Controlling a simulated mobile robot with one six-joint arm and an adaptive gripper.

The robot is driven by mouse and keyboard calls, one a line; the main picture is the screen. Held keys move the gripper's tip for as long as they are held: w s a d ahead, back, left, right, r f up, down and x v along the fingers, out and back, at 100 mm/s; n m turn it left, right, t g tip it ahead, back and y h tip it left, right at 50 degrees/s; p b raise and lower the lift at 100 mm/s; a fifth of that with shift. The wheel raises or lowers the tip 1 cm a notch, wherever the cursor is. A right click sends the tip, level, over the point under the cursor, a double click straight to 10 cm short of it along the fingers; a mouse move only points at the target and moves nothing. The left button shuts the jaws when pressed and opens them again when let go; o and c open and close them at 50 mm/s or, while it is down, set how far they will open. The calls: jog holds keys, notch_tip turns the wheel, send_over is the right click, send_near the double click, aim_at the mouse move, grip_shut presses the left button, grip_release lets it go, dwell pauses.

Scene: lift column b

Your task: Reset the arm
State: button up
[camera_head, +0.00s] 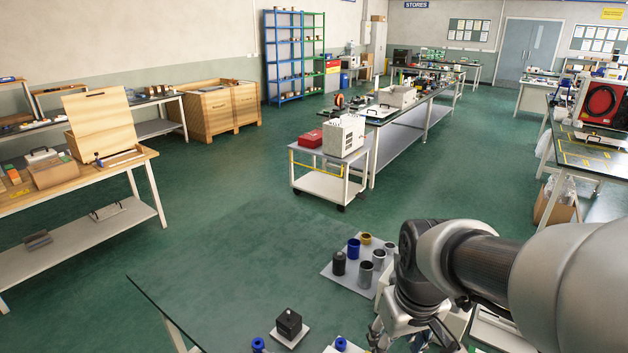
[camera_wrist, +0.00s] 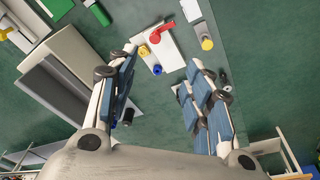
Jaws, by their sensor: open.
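My gripper (camera_head: 408,338) is at the lower right of the head view, below my bent arm and partly cut off by the bottom edge. In the wrist view my gripper (camera_wrist: 158,72) shows two blue-padded fingers spread wide apart. Nothing is between them except the view of the things beyond. The gripper is open and empty. It looks held above the work surface, but its exact height cannot be told.
A black cube (camera_head: 289,322) on a white plate and a blue ring (camera_head: 340,344) lie near my gripper. A grey board (camera_head: 344,281) holds several cylinders. A cart (camera_head: 326,186) stands farther back. Green floor (camera_head: 220,215) is clear on the left.

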jog(key=s+r+m+t, duration=0.1)
jog(key=s+r, duration=0.1)
jog(key=s, duration=0.4)
jog(key=s+r+m+t, duration=0.1)
jog(key=s+r, duration=0.2)
jog(key=s, duration=0.4)
jog(key=shift+s+r+t, duration=0.2)
jog(key=shift+r+t, duration=0.1)
jog(key=shift+r, duration=0.05)
